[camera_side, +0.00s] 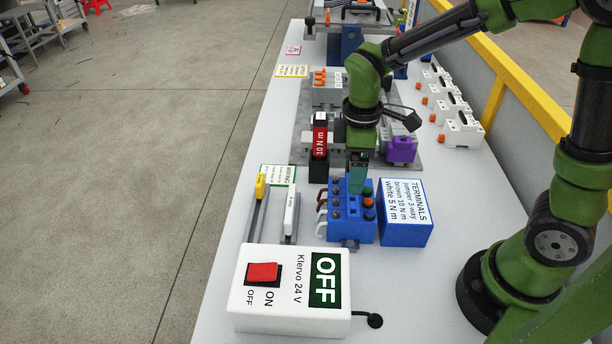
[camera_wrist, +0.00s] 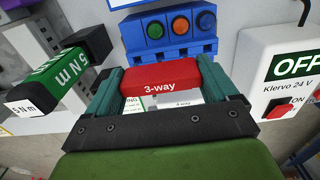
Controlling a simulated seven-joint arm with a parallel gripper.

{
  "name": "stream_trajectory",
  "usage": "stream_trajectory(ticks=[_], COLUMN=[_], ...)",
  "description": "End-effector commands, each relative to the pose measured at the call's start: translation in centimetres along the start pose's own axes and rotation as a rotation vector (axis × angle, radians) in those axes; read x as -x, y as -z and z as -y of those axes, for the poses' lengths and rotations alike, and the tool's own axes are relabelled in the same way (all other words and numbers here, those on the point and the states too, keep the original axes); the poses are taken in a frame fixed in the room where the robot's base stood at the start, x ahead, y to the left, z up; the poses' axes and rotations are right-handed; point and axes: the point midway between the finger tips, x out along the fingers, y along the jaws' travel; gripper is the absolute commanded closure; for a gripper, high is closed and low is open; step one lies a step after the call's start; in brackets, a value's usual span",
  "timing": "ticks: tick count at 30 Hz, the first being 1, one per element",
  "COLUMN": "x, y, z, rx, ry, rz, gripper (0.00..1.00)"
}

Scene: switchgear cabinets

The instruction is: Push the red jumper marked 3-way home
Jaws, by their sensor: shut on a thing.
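The red jumper marked 3-way (camera_wrist: 160,80) is between the two teal fingers of my gripper (camera_wrist: 160,72) in the wrist view, and the fingers are shut on it. The blue terminal block (camera_wrist: 168,40) lies just beyond the jumper, with green, orange and blue round tops. In the side view my gripper (camera_side: 359,184) points down at the back of the block (camera_side: 345,218). The jumper is not distinguishable there. I cannot tell whether it touches the block or sits in any slot.
A blue TERMINALS box (camera_side: 406,225) stands right of the block. The white Klervo 24 V box (camera_side: 290,290), reading OFF, stands in front. A red 10 N m tool (camera_side: 319,142) stands behind left; a green 5 N m tool (camera_wrist: 62,70) shows in the wrist view. Rails (camera_side: 258,210) lie left.

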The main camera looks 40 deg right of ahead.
Motion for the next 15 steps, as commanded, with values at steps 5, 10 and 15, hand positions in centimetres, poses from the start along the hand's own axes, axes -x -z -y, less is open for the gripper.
stream_trajectory(ticks=[5,10,15], x=[-0.4,-0.8,-1.1], y=[0.0,0.0,0.0], z=[0.0,0.0,0.0], rx=[0.000,0.000,0.000], ry=[0.001,0.001,0.001], rz=[0.001,0.001,0.001], gripper=[0.56,0.56,0.56])
